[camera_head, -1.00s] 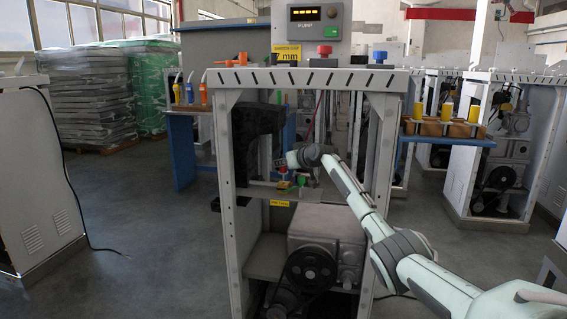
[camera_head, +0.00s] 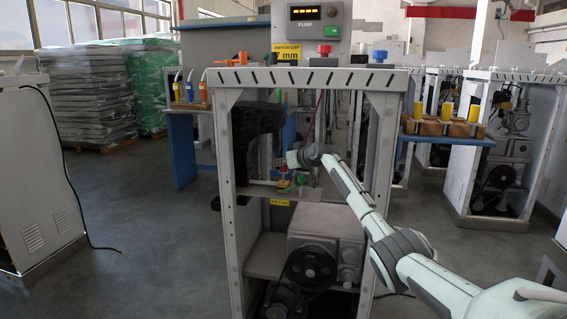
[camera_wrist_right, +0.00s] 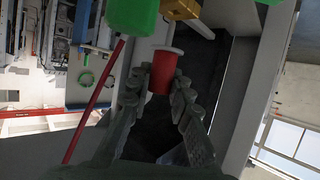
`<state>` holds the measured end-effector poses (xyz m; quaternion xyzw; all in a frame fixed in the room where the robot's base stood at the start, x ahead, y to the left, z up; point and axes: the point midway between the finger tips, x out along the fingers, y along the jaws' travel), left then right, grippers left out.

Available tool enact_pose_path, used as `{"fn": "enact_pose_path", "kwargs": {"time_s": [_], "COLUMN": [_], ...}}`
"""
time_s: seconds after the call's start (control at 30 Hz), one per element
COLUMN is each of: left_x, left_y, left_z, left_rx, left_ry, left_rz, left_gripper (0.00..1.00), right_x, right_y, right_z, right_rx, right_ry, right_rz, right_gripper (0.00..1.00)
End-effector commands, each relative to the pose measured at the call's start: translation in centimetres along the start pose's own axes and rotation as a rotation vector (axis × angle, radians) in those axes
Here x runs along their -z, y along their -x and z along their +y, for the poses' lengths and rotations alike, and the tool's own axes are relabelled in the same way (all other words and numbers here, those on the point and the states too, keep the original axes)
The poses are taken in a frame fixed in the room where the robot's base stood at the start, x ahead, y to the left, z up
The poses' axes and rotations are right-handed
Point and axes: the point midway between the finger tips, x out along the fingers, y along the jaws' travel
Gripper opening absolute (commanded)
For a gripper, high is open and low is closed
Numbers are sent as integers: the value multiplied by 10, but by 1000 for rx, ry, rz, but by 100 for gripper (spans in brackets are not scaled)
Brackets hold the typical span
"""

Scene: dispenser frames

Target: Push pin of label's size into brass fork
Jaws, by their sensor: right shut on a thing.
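In the right wrist view my right gripper (camera_wrist_right: 161,88) is shut on a red pin (camera_wrist_right: 162,74) with a pale disc at its far end. A brass piece (camera_wrist_right: 181,8), likely the fork, shows at the top edge, beyond the pin and apart from it in the picture. Its slot is not clear to see. In the head view my right arm reaches into the dispenser frame, with the gripper (camera_head: 284,162) small above the inner shelf. A yellow label (camera_head: 286,57) on the frame's top reads "switch gap" and seems to say 7 mm. My left gripper is out of view.
A green cylinder (camera_wrist_right: 131,14) and a thin red rod (camera_wrist_right: 95,100) are close to the gripper's left in the wrist view. Frame posts (camera_head: 228,200) flank the opening. A pump (camera_head: 325,240) sits below the shelf. Small coloured parts (camera_head: 285,184) stand on the shelf.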

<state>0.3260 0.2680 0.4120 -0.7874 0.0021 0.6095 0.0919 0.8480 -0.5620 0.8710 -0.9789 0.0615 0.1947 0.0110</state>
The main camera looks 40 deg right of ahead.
Motion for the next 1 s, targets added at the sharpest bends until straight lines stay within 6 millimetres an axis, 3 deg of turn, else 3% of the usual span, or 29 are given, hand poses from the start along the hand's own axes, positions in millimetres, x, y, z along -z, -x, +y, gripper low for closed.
{"fn": "enact_pose_path", "kwargs": {"time_s": [1.0], "left_x": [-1], "left_y": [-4], "left_z": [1], "left_rx": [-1], "left_ry": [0], "left_rz": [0], "left_gripper": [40], "right_x": [-11], "right_y": [-4], "right_z": [0], "right_rx": [0], "right_ry": [0], "right_rz": [0], "right_gripper": [0]}}
